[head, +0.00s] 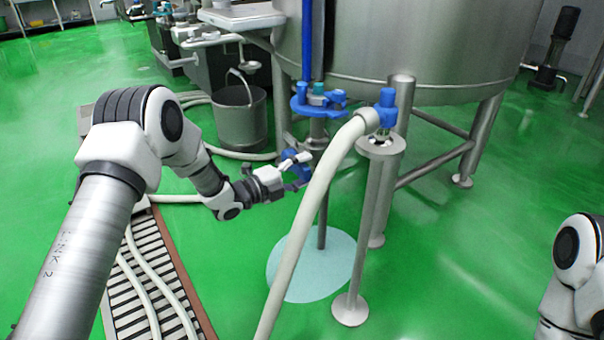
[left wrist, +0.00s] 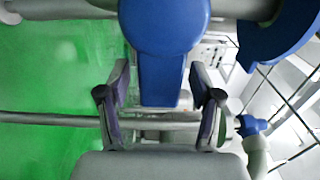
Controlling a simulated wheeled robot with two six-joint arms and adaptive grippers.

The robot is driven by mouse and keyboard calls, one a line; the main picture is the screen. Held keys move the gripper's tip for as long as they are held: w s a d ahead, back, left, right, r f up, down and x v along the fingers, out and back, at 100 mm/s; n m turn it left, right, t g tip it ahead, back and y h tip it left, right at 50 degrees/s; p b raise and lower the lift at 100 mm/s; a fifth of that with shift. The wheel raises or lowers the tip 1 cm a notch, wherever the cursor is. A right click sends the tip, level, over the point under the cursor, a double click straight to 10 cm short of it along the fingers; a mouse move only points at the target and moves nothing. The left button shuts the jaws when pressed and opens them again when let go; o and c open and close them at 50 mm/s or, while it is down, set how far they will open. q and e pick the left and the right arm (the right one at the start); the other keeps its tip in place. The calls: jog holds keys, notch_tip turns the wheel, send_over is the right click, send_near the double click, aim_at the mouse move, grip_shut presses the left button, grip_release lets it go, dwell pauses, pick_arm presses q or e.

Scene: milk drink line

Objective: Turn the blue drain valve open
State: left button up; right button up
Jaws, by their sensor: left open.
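The blue drain valve (head: 301,173) sits on the thin vertical pipe below the tank, next to my left gripper. In the left wrist view its blue handle (left wrist: 163,62) points toward me, with its end between my two spread fingertips. My left gripper (head: 288,174) is open, one finger on each side of the handle; it also shows in the left wrist view (left wrist: 160,86). I cannot tell whether a finger touches the handle. My gripper partly hides the valve in the head view. My right gripper is out of view; only part of that arm shows at the right edge.
Another blue fitting (head: 318,98) sits higher on the pipe. A pale hose (head: 310,205) runs to a blue hose valve (head: 386,104) on a steel post, close to my gripper. The steel tank (head: 415,45) stands behind, a bucket (head: 240,118) to the left.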

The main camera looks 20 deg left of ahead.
pick_arm(q)
grip_shut()
